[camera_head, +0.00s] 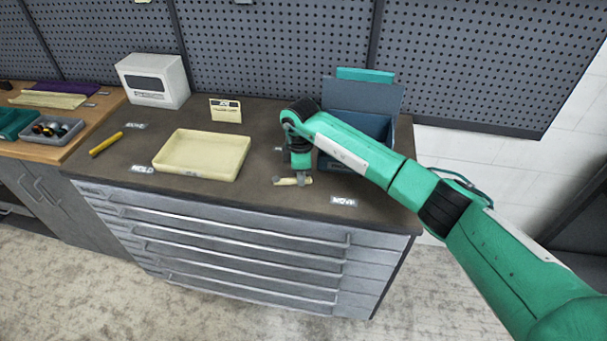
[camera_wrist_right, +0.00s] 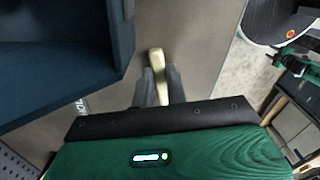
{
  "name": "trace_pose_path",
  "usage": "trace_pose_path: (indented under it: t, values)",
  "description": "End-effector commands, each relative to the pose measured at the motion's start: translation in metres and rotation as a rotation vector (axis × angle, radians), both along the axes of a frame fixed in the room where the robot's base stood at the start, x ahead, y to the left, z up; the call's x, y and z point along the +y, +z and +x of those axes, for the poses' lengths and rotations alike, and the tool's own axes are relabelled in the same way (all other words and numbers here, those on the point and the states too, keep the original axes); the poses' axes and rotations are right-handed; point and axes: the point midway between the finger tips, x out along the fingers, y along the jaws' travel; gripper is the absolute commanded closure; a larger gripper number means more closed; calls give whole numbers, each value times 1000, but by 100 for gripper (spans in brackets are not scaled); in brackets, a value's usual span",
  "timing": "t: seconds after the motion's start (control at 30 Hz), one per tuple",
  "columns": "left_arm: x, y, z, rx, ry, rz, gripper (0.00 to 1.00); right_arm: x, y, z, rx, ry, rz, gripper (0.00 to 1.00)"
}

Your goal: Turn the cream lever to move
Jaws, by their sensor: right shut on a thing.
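The cream lever (camera_head: 290,181) lies low on the dark bench top, in front of the blue-grey box. My right gripper (camera_head: 301,177) reaches down from above and is shut on the lever. In the right wrist view the cream lever (camera_wrist_right: 157,62) shows between the two grey fingers (camera_wrist_right: 159,85), with its far end sticking out beyond them. A "MOVE" label (camera_head: 344,201) lies to the right of the lever and a "HOLD" label (camera_head: 142,169) lies far to the left. The lever's pivot is partly hidden by my gripper. My left gripper is not in view.
The blue-grey box (camera_head: 359,96) with its lid raised stands just behind my right gripper. A cream tray (camera_head: 203,154), a yellow stick (camera_head: 106,144), a small sign card (camera_head: 225,110) and a white device (camera_head: 152,80) are on the left. The bench's front edge is close to the lever.

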Motion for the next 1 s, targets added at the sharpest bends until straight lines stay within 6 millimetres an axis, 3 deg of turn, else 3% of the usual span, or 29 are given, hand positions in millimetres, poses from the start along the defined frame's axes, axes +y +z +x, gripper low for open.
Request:
trace_pose_path:
  t: [0.13,0.17,0.27,0.67,0.77,1.0]
  values:
    - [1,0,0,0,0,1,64,0,1,0,-1,-2,1,100]
    - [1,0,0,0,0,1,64,0,1,0,-1,-2,1,84]
    - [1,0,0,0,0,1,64,0,1,0,-1,-1,0,64]
    - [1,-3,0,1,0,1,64,0,7,1,-2,1,0,64]
    - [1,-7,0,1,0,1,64,0,21,1,-4,2,1,64]
    - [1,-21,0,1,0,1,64,0,75,1,-5,1,1,64]
